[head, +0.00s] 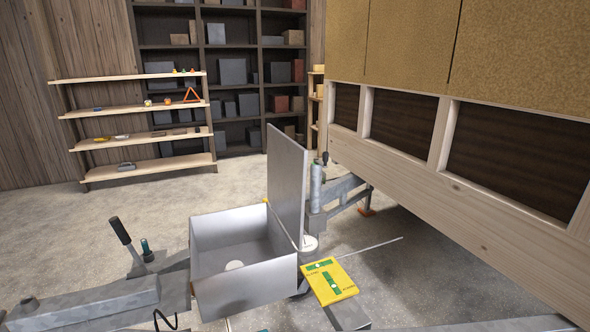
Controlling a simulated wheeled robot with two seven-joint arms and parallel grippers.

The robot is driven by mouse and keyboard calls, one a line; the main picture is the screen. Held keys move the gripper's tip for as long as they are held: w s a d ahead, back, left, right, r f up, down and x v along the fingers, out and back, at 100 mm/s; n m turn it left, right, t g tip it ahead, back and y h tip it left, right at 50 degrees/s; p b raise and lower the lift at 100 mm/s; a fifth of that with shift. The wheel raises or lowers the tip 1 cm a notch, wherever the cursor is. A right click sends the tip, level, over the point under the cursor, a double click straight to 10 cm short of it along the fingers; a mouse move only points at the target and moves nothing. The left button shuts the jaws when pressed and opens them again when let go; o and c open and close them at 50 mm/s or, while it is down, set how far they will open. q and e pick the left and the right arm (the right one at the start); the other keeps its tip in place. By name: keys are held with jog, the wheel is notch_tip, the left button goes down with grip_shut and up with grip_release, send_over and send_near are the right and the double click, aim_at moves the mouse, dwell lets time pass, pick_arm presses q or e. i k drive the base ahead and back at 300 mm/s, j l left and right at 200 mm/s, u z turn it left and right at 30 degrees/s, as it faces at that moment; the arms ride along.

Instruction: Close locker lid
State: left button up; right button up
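The locker (245,285) is a grey metal box on the trailer's drawbar, low in the middle of the head view. Its lid (287,180) stands open, roughly upright along the box's right side. The box's inside shows, with a small pale round thing (234,265) on its floor. Neither of my grippers shows in this view.
A yellow plate with green vials (330,281) lies just right of the locker. A jockey-wheel post (316,188) stands behind the lid. A black-handled lever (120,231) rises at left. The wooden hut body (480,210) fills the right. Shelves (140,125) stand at the back.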

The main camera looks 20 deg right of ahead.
aim_at(286, 160)
jog(key=l+u, duration=0.4)
jog(key=l, duration=2.15)
jog(key=k, duration=0.05)
